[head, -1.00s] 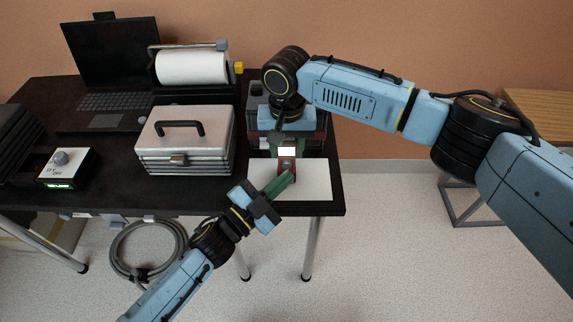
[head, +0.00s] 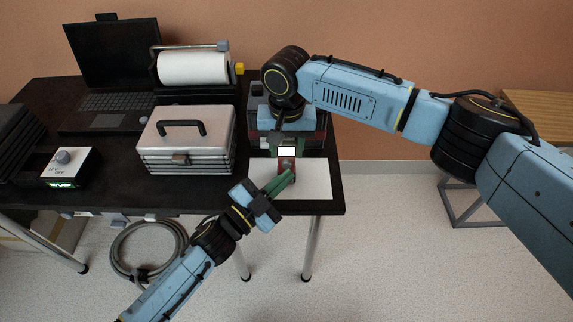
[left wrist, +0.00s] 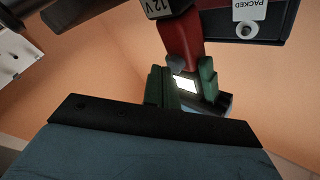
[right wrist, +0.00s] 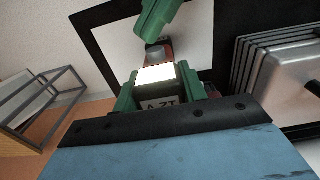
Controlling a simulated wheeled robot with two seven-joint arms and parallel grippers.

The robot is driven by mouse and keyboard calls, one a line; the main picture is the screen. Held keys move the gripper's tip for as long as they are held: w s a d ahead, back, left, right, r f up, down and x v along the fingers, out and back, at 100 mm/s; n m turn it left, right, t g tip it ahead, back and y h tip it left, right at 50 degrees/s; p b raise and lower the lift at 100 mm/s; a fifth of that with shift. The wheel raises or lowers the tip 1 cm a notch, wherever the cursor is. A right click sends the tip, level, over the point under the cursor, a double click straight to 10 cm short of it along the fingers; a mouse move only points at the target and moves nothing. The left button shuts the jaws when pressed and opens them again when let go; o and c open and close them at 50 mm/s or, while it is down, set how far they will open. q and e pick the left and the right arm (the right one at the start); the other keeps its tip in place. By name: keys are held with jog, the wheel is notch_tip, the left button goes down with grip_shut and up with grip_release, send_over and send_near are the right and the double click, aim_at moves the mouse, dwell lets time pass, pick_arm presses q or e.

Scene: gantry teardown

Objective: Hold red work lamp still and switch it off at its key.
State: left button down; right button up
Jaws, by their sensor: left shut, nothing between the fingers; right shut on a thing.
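The red work lamp (head: 287,168) stands over the white mat (head: 318,180) at the table's right end, with its white face (head: 287,152) lit. My right gripper (right wrist: 158,90) is shut on the lamp's body, one green finger on each side. My left gripper (head: 288,178) is shut and empty, its green fingertips close to the lamp's lower front. A small dark knob, seemingly the key, shows on the red part in the left wrist view (left wrist: 176,63). I cannot tell whether the fingertips touch it.
A silver case (head: 186,128) stands left of the lamp. A dark machine (head: 313,122) is behind it, partly hidden by my right arm. A paper roll (head: 192,68), a laptop (head: 108,60) and a switch box (head: 75,160) are farther left. A coiled hose (head: 118,250) lies below.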

pick_arm(q)
jog(key=shift+w+a+r, duration=0.15)
jog(key=shift+w+r, duration=0.2)
jog(key=shift+w, duration=0.3)
dwell(0.4)
dwell(0.5)
jog(key=shift+s+f, duration=0.2)
jog(key=shift+s, duration=0.4)
jog(key=s, duration=0.3)
jog(key=shift+s, duration=0.15)
jog(key=shift+s+f, duration=0.1)
dwell(1.6)
jog(key=s, duration=0.5)
jog(key=shift+s, duration=0.35)
